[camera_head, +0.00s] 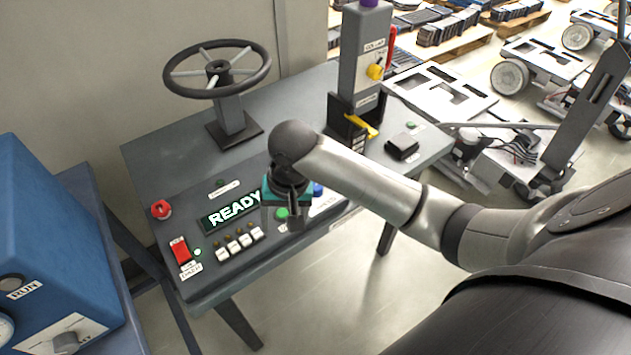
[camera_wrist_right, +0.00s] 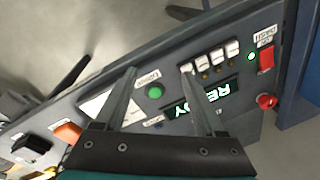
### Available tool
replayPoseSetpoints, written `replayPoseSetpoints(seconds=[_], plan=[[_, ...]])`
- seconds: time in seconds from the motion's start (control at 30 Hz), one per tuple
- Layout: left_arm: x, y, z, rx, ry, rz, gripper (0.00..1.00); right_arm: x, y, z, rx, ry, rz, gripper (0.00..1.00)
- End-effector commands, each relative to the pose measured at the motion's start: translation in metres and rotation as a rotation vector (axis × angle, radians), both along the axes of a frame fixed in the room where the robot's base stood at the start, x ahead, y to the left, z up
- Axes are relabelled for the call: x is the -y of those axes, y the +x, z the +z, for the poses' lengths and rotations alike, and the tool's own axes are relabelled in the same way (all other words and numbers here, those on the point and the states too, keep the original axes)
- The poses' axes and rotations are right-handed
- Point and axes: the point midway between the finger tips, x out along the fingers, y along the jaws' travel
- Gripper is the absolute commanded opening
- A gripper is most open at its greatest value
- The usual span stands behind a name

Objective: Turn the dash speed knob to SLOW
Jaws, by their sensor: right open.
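The dark grey dash panel (camera_head: 235,265) carries a lit READY display (camera_head: 232,210). A blue round part (camera_head: 318,190) shows partly behind my right gripper, near a white plate (camera_head: 325,205). It may be the speed knob, but its pointer and markings cannot be read. In the wrist view the white plate (camera_wrist_right: 95,104) is partly covered by a finger, and no blue part shows. My right gripper (camera_head: 291,216) hangs over the dash by the green button (camera_head: 282,214). In the wrist view the open, empty fingers (camera_wrist_right: 158,72) straddle this button (camera_wrist_right: 155,91). My left gripper is out of view.
A red rocker switch (camera_head: 180,250), white buttons (camera_head: 240,242) and a red knob (camera_head: 161,209) are on the dash's left. A steering wheel (camera_head: 217,68) and a grey column (camera_head: 362,60) with a yellow knob (camera_head: 376,71) rise behind. A blue cabinet (camera_head: 50,240) stands left.

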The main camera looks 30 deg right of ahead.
Motion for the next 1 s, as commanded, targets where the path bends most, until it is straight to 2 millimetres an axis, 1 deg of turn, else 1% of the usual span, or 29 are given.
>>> replayPoseSetpoints(seconds=[0.03, 0.1, 0.17, 0.3, 0.43, 0.5, 0.6, 0.67, 0.77, 0.87, 1.0], plan=[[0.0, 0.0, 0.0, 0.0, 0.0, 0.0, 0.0, 0.014, 0.014, 0.01, -0.014, -0.018, -0.074, 0.71], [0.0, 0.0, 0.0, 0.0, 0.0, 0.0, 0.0, 0.03, 0.028, 0.021, -0.043, -0.032, -0.186, 0.71], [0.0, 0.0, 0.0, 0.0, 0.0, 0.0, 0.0, 0.045, 0.04, 0.032, -0.066, -0.042, -0.291, 0.71], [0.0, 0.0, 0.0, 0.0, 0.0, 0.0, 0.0, 0.081, 0.061, 0.062, -0.107, -0.059, -0.539, 0.71], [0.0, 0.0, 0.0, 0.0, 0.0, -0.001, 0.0, 0.106, 0.074, 0.087, -0.131, -0.06, -0.728, 0.71], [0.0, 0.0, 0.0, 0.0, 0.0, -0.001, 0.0, 0.115, 0.077, 0.095, -0.141, -0.057, -0.797, 0.71], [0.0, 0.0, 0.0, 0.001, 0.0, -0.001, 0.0, 0.122, 0.079, 0.103, -0.149, -0.055, -0.856, 0.71], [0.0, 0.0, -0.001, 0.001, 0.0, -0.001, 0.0, 0.123, 0.08, 0.103, -0.151, -0.054, -0.87, 0.71], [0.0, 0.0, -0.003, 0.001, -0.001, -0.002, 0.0, 0.123, 0.079, 0.095, -0.154, -0.053, -0.875, 0.71], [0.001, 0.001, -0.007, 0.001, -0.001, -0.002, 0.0, 0.123, 0.079, 0.078, -0.154, -0.054, -0.873, 0.71], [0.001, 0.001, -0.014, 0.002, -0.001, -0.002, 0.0, 0.123, 0.079, 0.048, -0.153, -0.055, -0.872, 0.71]])
